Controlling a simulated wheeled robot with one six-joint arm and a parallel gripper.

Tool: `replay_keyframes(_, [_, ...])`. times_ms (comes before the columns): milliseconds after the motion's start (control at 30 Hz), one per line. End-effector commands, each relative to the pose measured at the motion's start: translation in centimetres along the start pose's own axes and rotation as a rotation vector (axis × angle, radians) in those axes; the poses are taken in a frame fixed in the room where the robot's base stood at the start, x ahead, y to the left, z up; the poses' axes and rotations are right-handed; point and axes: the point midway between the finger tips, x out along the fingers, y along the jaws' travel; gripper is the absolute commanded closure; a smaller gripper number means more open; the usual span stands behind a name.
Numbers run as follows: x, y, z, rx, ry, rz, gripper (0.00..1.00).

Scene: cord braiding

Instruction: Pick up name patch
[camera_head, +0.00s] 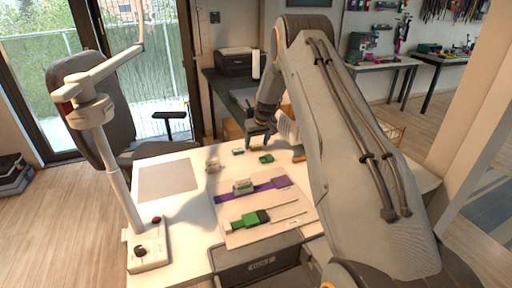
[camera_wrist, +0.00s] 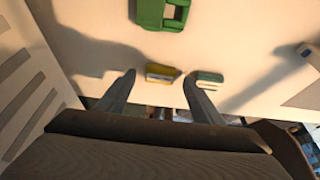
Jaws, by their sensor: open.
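Two small patches lie on the white table, and I cannot read which is the name patch. In the wrist view a yellow and green patch (camera_wrist: 161,72) shows between the fingertips of my gripper (camera_wrist: 158,76). A green and white patch (camera_wrist: 209,79) lies just right of the right finger; it seems to be the small patch (camera_head: 238,152) left of my gripper (camera_head: 257,143) in the head view. The jaws are open and nothing is seen held. The gripper is over the table's far part; its exact height above the patches is unclear.
A green part (camera_head: 266,158) lies close in front of my gripper and also shows in the wrist view (camera_wrist: 162,14). Nearer is a board with a purple band (camera_head: 261,188) and a green tool (camera_head: 245,220). A lamp (camera_head: 122,180) stands at left. A grey mat (camera_head: 167,181) lies bare.

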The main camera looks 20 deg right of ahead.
Motion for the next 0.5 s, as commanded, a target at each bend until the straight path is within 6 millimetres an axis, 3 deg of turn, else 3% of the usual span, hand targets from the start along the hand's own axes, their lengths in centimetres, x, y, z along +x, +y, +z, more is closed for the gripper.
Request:
replay_keyframes(133, [1.05,-0.02,0.06,0.0,-0.001,0.0,0.39])
replay_keyframes(400, [1.21,-0.02,0.01,0.0,0.0,0.0,0.39])
replay_keyframes(500, [1.2,-0.02,0.01,0.0,0.0,0.0,0.56])
